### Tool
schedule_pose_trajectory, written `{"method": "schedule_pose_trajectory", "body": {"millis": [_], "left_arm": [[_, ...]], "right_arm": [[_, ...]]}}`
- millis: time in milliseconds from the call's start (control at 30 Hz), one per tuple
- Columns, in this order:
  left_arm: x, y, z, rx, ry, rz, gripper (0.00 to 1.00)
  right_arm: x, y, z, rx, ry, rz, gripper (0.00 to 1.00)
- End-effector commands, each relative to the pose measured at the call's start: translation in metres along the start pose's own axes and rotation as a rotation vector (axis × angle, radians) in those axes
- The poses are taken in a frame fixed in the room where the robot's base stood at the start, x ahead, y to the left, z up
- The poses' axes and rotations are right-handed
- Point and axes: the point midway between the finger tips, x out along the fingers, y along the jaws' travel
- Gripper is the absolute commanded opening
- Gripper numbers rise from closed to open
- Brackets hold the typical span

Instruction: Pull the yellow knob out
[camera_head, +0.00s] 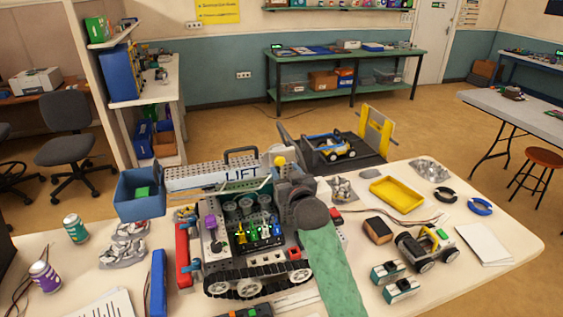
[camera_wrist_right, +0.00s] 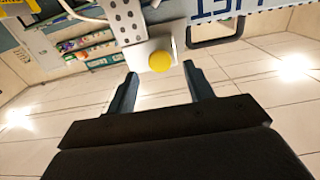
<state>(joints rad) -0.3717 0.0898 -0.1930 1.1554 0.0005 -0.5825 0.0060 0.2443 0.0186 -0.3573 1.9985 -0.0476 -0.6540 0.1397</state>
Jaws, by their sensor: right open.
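The yellow knob (camera_head: 279,161) is a small ball on a pale plate at the right end of the LIFT beam (camera_head: 215,176). In the right wrist view the knob (camera_wrist_right: 160,61) sits on its plate (camera_wrist_right: 147,52), just past the tips and centred between them. My right gripper (camera_wrist_right: 161,72) is open with nothing between its fingers, one finger on each side of the knob's line. I cannot tell the exact gap to the knob. In the head view my right arm and wrist hide most of that gripper. My left gripper is not in view.
A tracked robot (camera_head: 245,270) with coloured levers stands below the beam. A blue bin (camera_head: 139,205) is at the beam's left end. A yellow tray (camera_head: 397,194) and a wheeled toy car (camera_head: 428,248) lie on the right of the table. A dark platform with a blue car (camera_head: 330,147) is behind.

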Motion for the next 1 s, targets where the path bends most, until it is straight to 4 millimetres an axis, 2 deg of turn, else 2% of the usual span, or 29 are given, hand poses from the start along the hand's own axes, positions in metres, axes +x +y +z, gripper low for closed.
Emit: {"method": "schedule_pose_trajectory", "body": {"millis": [300,700,733,900,1000], "left_arm": [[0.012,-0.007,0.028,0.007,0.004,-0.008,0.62],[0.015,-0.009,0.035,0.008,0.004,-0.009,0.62],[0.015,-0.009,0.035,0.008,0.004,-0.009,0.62],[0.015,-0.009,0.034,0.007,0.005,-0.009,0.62],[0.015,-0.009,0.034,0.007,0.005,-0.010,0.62]], "right_arm": [[0.035,0.000,-0.002,-0.001,-0.001,0.000,0.52],[0.042,0.000,0.000,-0.001,0.000,0.000,0.52],[0.042,0.000,0.000,-0.001,0.000,0.000,0.50],[0.042,0.000,0.000,0.000,0.000,0.000,0.17],[0.042,0.000,0.000,0.000,-0.001,0.000,0.00]]}}
